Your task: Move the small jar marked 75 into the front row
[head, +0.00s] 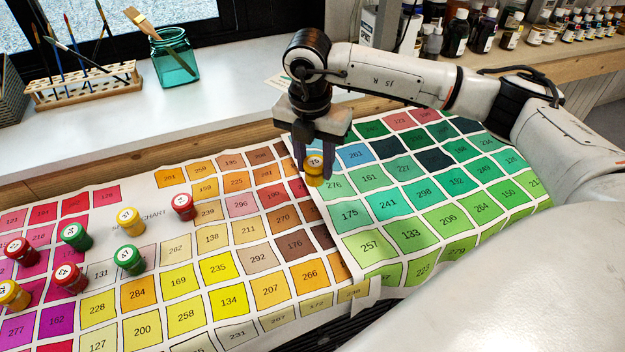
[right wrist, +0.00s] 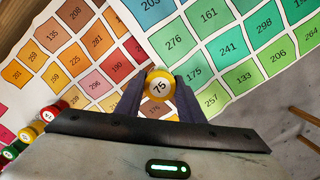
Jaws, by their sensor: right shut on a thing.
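My right gripper (head: 316,166) is shut on a small yellow jar (head: 315,172) with a white label on its lid. In the right wrist view the jar (right wrist: 160,87) reads 75 and sits between the two dark fingers of my right gripper (right wrist: 159,98). It is held over the colour charts, near the seam between the orange-red sheet and the green sheet. Other small jars stand on the chart at the left: a red one (head: 184,206), a yellow one (head: 130,221), a green one (head: 76,236), another green one (head: 129,260), and several more at the left edge. My left gripper is not in view.
The charts (head: 235,269) cover the front surface. Behind them, a white ledge holds a teal glass jar with a brush (head: 174,58) and a wooden brush rack (head: 82,86). Bottles (head: 480,34) line the ledge at the back right. The chart's middle is clear of jars.

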